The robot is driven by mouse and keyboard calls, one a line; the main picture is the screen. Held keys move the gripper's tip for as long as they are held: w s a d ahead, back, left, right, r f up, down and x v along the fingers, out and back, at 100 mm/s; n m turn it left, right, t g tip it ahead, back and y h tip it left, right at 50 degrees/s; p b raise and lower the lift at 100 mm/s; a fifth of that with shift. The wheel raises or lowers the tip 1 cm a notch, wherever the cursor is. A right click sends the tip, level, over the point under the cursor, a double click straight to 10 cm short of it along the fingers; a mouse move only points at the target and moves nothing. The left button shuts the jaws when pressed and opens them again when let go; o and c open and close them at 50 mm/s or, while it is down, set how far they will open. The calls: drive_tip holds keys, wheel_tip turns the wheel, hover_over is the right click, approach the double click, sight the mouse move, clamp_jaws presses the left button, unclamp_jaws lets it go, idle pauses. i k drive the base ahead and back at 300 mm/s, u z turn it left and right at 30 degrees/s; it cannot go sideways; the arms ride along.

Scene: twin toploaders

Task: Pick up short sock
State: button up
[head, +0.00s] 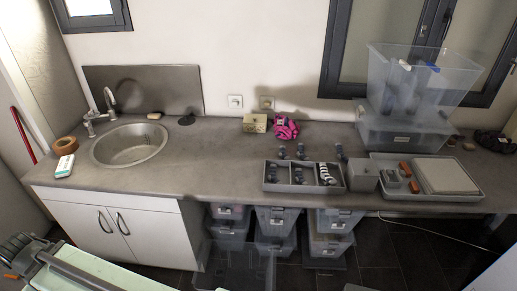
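No item is plainly recognisable as a short sock. A crumpled pink and black bundle (283,125) lies on the counter near the wall, right of a small beige box; it looks like cloth, but I cannot tell what it is. A small black-and-white striped item (326,174) sits in the right part of a grey divided tray (303,188); it is too small to identify. My gripper is not clearly visible in the head view.
The grey counter (215,178) has clear room between the round sink (130,146) and the divided tray. Clear bins (410,90) are stacked at the right. A flat grey tray (428,195) lies before them. Lidded boxes (277,222) stand under the counter.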

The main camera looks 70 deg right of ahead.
sight(282, 153)
drive_tip(key=u, duration=0.15)
drive_tip(key=i, duration=0.35)
drive_tip(key=z, duration=0.5)
drive_tip(key=k, duration=0.85)
drive_tip(key=z, duration=0.1)
drive_tip(key=i, duration=1.4)
drive_tip(key=u, duration=0.05)
